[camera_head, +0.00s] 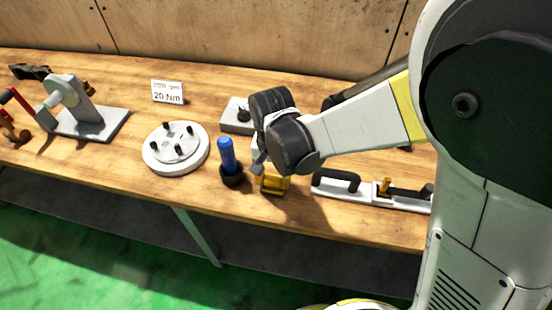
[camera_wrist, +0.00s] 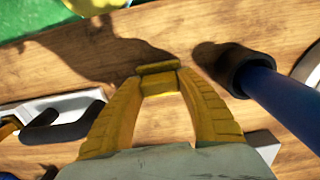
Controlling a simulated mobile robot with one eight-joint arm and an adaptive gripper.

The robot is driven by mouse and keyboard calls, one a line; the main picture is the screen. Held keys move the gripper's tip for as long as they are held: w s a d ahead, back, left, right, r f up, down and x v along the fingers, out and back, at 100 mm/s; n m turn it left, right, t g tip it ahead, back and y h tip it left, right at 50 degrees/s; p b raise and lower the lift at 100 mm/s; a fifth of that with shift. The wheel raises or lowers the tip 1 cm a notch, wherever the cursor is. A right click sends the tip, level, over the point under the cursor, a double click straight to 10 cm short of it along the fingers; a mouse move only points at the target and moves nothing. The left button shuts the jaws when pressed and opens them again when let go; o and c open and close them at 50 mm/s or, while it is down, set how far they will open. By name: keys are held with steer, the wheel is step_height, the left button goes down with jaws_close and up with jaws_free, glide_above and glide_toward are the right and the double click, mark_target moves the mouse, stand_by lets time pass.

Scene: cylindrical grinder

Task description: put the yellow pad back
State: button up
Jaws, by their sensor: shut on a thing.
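My gripper (camera_wrist: 157,80) points down at the wooden bench, its two yellow fingers closed in on a small yellow block between the tips. This block looks like the yellow pad (camera_wrist: 157,68), though its colour nearly matches the fingers. In the head view my gripper (camera_head: 271,183) is near the bench's front edge, just right of the blue-handled tool, and my wrist hides part of it. The pad casts a shadow on the wood; whether it touches the bench I cannot tell. No place for the pad is clearly recognisable.
The blue-handled tool (camera_head: 227,155) stands close left in a black base. A white bar with black handles (camera_head: 340,183) lies right. A round white plate with pegs (camera_head: 175,149), a grey fixture (camera_head: 85,120) and a "20 Nm" sign (camera_head: 168,92) are farther left.

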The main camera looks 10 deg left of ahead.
mark_target(273, 178)
steer(key=shift+f, duration=0.1)
steer(key=o, duration=1)
step_height(273, 178, up, 12)
steer(key=r+p, duration=0.1)
steer(key=p, duration=0.4)
steer(key=s+d+r+t, duration=0.2)
steer(key=d+r, duration=0.1)
steer(key=d, duration=0.5)
steer(key=s+d+r+t, duration=0.1)
steer(key=d+r+t, duration=0.1)
steer(key=d, duration=0.7)
steer(key=s+d+r+t, duration=0.2)
steer(key=d+r+t, duration=0.1)
steer(key=d, duration=0.5)
steer(key=shift+s+d+r+n, duration=0.3)
steer(key=shift+s+r+n, duration=0.1)
steer(key=shift+r, duration=0.15)
